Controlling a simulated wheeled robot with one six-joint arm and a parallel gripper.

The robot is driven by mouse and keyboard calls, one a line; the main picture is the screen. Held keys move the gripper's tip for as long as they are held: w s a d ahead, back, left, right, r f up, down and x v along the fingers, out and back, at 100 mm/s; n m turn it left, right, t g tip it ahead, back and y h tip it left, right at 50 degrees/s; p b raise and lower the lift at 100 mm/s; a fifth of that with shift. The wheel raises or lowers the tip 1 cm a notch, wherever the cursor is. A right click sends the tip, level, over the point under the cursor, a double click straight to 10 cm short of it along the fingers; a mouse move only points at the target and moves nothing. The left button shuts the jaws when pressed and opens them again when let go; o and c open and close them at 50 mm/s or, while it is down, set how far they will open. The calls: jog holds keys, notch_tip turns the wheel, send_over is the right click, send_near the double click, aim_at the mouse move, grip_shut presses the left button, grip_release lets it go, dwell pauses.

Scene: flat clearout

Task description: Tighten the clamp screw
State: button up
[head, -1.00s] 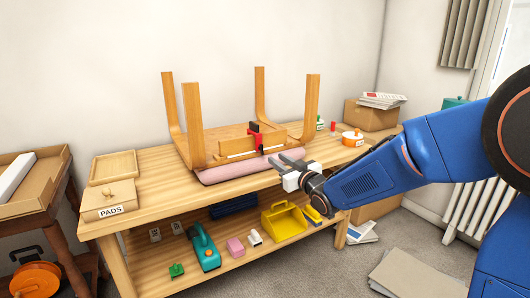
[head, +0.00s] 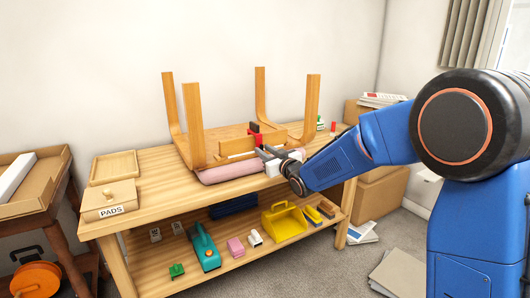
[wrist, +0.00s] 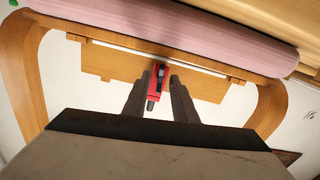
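The clamp (head: 255,138) is red with dark parts. It sits on the wooden rail of an upturned wooden stool or small table (head: 192,120) on the workbench. In the wrist view the clamp (wrist: 154,92) shows between my two fingers, with a dark end toward me that may be its screw. My gripper (head: 264,151) is open, its fingers pointing at the clamp from the front right. In the wrist view the gripper (wrist: 159,80) has a finger on each side of the clamp. I cannot tell whether either finger touches it.
A pink roll (head: 222,173) lies along the bench's front under the upturned piece. Its legs stand up around the clamp. A box marked PADS (head: 110,203) and a tray (head: 114,165) are at the left.

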grip_shut()
jog(key=shift+m, duration=0.8)
grip_release()
jog(key=shift+s+d, duration=0.1)
jog(key=shift+d, duration=0.05)
